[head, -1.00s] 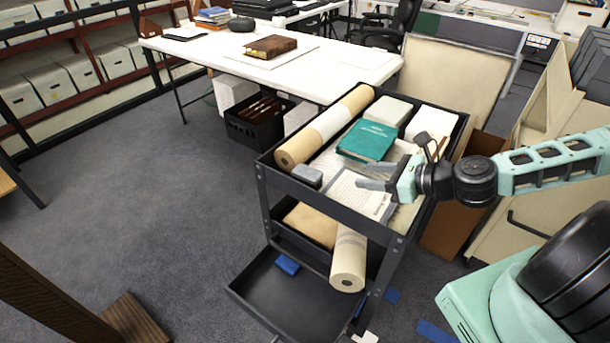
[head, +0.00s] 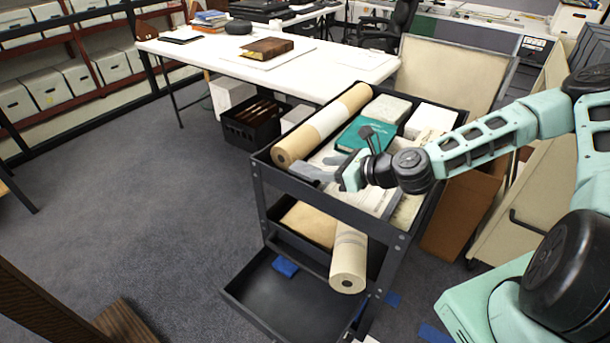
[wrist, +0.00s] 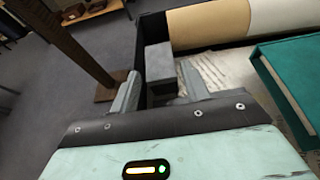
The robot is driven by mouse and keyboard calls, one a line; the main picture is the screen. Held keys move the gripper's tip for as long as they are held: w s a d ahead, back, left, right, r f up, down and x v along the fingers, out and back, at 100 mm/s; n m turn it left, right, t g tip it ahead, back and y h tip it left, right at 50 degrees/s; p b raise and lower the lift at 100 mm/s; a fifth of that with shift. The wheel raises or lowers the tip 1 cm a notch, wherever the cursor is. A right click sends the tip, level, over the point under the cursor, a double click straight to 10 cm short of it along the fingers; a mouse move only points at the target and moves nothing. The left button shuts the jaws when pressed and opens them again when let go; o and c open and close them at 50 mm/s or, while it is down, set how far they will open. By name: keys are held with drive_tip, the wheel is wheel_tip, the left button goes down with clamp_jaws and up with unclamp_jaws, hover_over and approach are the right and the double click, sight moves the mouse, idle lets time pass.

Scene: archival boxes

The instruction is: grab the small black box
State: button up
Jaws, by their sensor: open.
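The small black box, dark grey in the picture, shows in the wrist view (wrist: 158,62) on the cart's top tray, at its front left corner by the black rim. My gripper (head: 316,174) is over that corner in the head view, where its fingers mostly cover the box. In the wrist view my gripper (wrist: 160,88) is open, with one finger on each side of the near part of the box. I cannot tell whether either finger touches it.
The black cart (head: 325,192) also holds a long tan roll (head: 322,126) behind the box, a teal book (head: 362,134), white boxes and printed sheets. Another roll (head: 348,262) sticks out of a lower shelf. Open carpet lies left of the cart.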

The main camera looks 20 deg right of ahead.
sight(307, 170)
drive_tip(key=shift+f+p+x, duration=0.15)
drive_tip(key=shift+p+x, duration=0.1)
drive_tip(key=shift+x, duration=1.1)
drive_tip(key=shift+f+p+x, duration=0.1)
drive_tip(key=shift+p+x, duration=0.1)
drive_tip(key=shift+x, duration=1.15)
drive_tip(key=shift+s, duration=0.2)
drive_tip(key=c, duration=0.6)
